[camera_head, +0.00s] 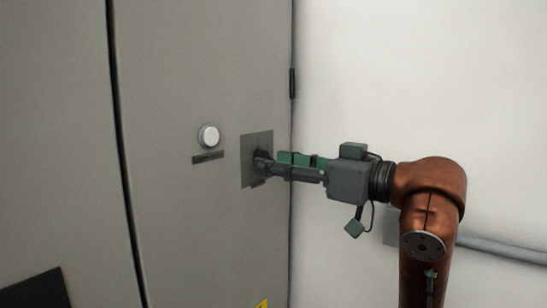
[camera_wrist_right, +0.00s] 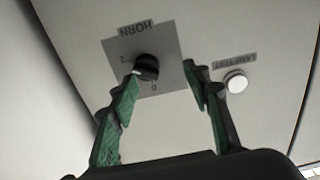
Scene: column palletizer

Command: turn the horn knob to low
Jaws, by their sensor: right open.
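The black horn knob (camera_wrist_right: 147,66) sits on a grey square plate (camera_wrist_right: 115,52) marked HORN, upside down in the right wrist view. A "2" and a "0" show beside it, and a small pale mark shows on its lower left edge. In the head view the plate (camera_head: 247,146) is on the cabinet door and my fingers partly cover the knob. My right gripper (camera_wrist_right: 163,73) is open. Its left finger is close to or overlapping the knob in the picture; its right finger stands apart from it. I cannot tell whether they touch. My left gripper is out of view.
A white round lamp-test button (camera_head: 208,136) with a dark label below is left of the plate. The grey cabinet door (camera_head: 180,60) has a hinge (camera_head: 292,83) at its right edge. A white wall (camera_head: 420,70) with a grey pipe (camera_head: 500,251) lies to the right.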

